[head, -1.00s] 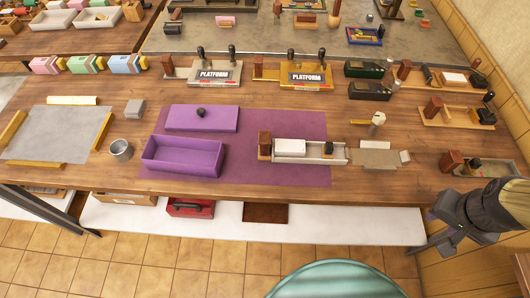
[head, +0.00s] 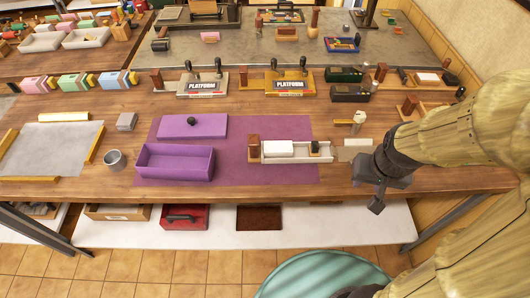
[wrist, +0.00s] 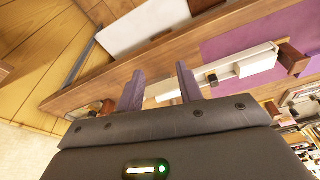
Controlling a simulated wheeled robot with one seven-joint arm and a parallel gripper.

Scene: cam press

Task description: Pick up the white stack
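The white stack (head: 278,149) is a pale block lying in a light tray-like press (head: 325,152), between a brown wooden block (head: 253,146) and a dark knob (head: 314,147). In the wrist view the white stack (wrist: 257,63) shows at the upper right, beside the brown block (wrist: 293,58). My gripper (head: 375,204) is at the table's front right, to the right of the press and apart from the stack. In the wrist view my gripper (wrist: 160,86) has its two purplish fingers apart, with nothing held between them.
The press stands on a purple mat (head: 290,178). An open purple box (head: 175,163) and its lid (head: 192,126) lie left of it. A beige piece (head: 355,150) lies between press and gripper. Platform fixtures (head: 202,85) stand behind.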

